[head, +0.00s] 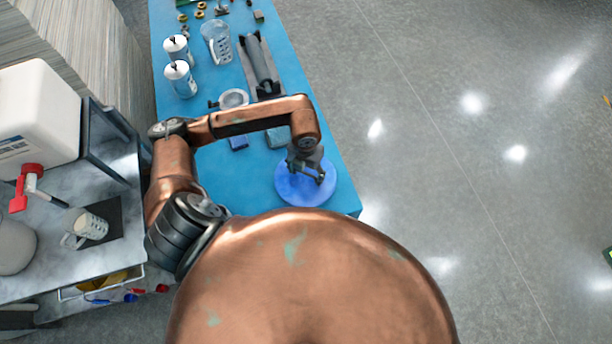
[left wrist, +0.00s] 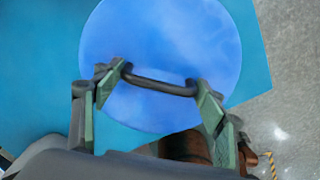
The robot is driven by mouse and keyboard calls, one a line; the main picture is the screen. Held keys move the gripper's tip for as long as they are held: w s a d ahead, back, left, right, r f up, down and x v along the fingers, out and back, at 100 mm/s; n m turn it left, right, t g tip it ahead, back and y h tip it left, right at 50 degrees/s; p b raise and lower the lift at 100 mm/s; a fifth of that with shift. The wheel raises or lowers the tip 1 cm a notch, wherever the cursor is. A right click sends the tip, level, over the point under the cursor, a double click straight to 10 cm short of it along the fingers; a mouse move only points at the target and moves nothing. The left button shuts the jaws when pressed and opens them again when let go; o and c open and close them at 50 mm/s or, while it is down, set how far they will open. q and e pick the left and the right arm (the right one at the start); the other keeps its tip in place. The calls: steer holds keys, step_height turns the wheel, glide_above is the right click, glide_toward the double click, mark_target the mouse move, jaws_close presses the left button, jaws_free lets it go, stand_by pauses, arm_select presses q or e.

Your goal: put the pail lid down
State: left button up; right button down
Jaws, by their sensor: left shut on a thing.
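The pail lid (head: 288,190) is a round blue disc at the front right corner of the blue table. It also shows in the left wrist view (left wrist: 160,40), with a dark bar handle (left wrist: 160,84) across it. My left gripper (head: 308,174) is over the lid and shut on its handle, with a finger at each end of the bar in the left wrist view. The lid looks flat; I cannot tell whether it touches the table or hangs just above it. My right gripper is not in view.
The blue table (head: 235,175) has bare room left of the lid. A grey roller device (head: 259,62), a clear jug (head: 217,42) and two white cans (head: 180,79) stand farther back. A side bench (head: 120,225) is at left. Open floor lies right of the table edge.

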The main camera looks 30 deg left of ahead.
mark_target(306, 177)
arm_select(q)
steer(key=shift+w+f+p, duration=0.15)
steer(key=shift+f+p, duration=0.15)
steer(key=shift+f, duration=1.4)
steer(key=shift+f, duration=0.15)
steer(key=o, duration=1.2)
steer(key=shift+c, duration=0.2)
step_height(306, 177, up, 12)
steer(key=shift+r+b, duration=0.2)
steer(key=shift+b, duration=0.35)
